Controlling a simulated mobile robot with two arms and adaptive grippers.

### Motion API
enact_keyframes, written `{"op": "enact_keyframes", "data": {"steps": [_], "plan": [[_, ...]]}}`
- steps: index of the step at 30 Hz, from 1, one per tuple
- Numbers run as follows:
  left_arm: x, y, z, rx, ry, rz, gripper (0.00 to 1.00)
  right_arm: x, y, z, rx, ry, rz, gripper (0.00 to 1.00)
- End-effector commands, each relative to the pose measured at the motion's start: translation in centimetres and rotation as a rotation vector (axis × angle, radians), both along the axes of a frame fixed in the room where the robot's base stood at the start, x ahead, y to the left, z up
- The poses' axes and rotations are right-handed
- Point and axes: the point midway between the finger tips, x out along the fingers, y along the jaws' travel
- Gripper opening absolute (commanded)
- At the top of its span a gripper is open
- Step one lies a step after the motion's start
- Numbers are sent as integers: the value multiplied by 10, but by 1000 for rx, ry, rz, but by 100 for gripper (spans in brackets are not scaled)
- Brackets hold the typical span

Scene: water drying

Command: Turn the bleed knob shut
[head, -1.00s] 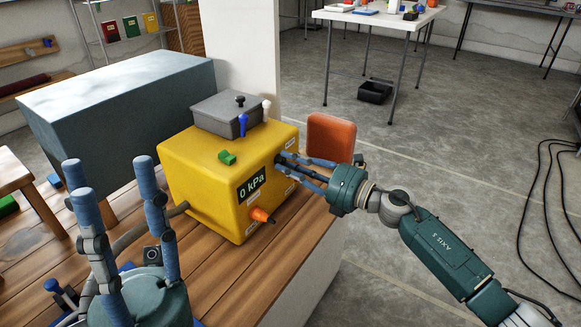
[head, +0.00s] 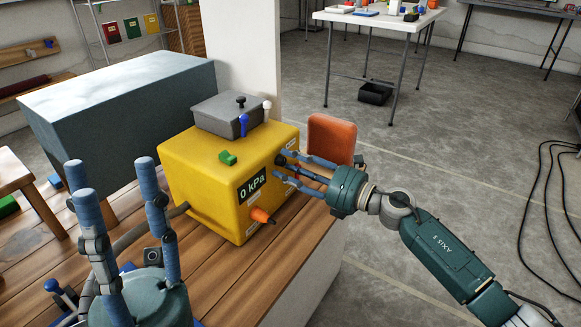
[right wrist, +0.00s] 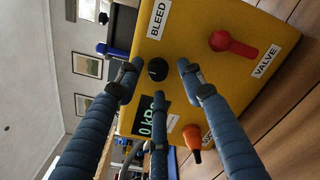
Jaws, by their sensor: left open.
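The yellow box (head: 205,185) stands on the wooden bench, its display reading 0 kPa. In the right wrist view its black round knob (right wrist: 158,69) sits near the BLEED label (right wrist: 158,18). In the head view the knob (head: 282,159) is partly hidden by my fingers. My right gripper (head: 281,167) is at the box's front face. Its fingers are spread around the knob with visible gaps and do not hold it; the right wrist view shows this gripper (right wrist: 160,76) open. My left gripper (head: 112,165) is open and empty, fingers upward, left of the box.
A red valve lever (right wrist: 232,45) and an orange-tipped part (right wrist: 192,138) project from the same face. A grey case (head: 222,115) and a green piece (head: 227,157) lie on top of the box. A blue-grey block (head: 115,110) stands behind left.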

Motion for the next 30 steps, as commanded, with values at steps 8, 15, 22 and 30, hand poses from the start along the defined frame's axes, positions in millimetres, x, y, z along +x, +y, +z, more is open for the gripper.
{"op": "enact_keyframes", "data": {"steps": [8,15,22,30], "plan": [[0,0,0,0,-1,0,40,-18,-29,-1,-2,2,-3,38],[0,0,0,0,-1,0,40,-47,-72,-2,-4,2,-1,38],[0,0,0,0,-1,0,40,-64,-96,-1,-2,1,1,38],[0,0,0,0,-1,0,40,-67,-100,0,-1,1,1,38]]}}
